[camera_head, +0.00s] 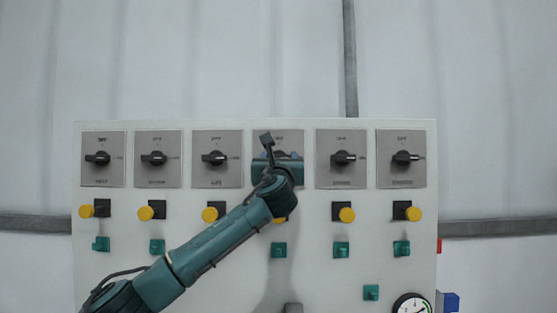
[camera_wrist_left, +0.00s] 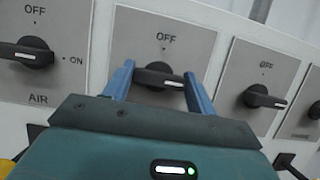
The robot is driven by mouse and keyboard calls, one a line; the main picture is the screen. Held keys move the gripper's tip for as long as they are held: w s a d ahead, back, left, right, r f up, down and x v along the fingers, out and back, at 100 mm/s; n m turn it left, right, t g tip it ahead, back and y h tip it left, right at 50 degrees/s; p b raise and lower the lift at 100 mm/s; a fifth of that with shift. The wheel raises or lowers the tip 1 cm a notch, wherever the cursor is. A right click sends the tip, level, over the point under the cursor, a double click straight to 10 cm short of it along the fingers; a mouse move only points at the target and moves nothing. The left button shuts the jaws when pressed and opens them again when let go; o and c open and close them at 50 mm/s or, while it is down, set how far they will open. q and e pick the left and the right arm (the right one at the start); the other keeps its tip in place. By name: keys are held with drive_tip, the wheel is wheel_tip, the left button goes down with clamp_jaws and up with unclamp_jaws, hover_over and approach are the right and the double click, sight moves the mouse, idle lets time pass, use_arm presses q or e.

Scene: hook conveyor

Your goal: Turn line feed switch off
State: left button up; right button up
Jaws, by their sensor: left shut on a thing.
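My left gripper (camera_head: 279,158) is at the fourth rotary switch from the left on the panel. In the left wrist view, the blue fingers of the gripper (camera_wrist_left: 159,70) are shut on the black knob (camera_wrist_left: 158,77) of this switch, one on each side. The knob's handle lies nearly level, tilted slightly down to the right. "OFF" is printed at the top of its grey plate (camera_wrist_left: 168,22). The lower part of the plate, with any name label, is hidden by the gripper, so I cannot read which switch it is. My right gripper is not in view.
A switch labelled AIR (camera_wrist_left: 27,54) is left of the held one; another switch (camera_wrist_left: 258,96) is right. The white panel (camera_head: 230,265) carries several yellow buttons (camera_head: 346,214) and green ones (camera_head: 341,249) below the switches. A gauge (camera_head: 411,304) is at lower right.

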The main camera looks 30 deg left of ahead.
use_arm(q)
drive_tip(key=shift+c, duration=1.1)
drive_tip(key=shift+n, duration=0.3)
drive_tip(key=n+g+y, duration=0.1)
drive_tip(key=n+g, duration=0.2)
drive_tip(key=n, duration=0.4)
drive_tip(key=n+g+y, duration=0.1)
drive_tip(key=n+g, duration=0.2)
drive_tip(key=n, duration=0.4)
drive_tip(key=n+g+y, duration=0.1)
drive_tip(key=n+g, duration=0.1)
drive_tip(key=n, duration=0.6)
drive_tip(key=shift+d+g, duration=0.15)
drive_tip(key=shift+g, duration=0.25)
drive_tip(key=o, duration=1)
drive_tip(key=shift+r, duration=0.1)
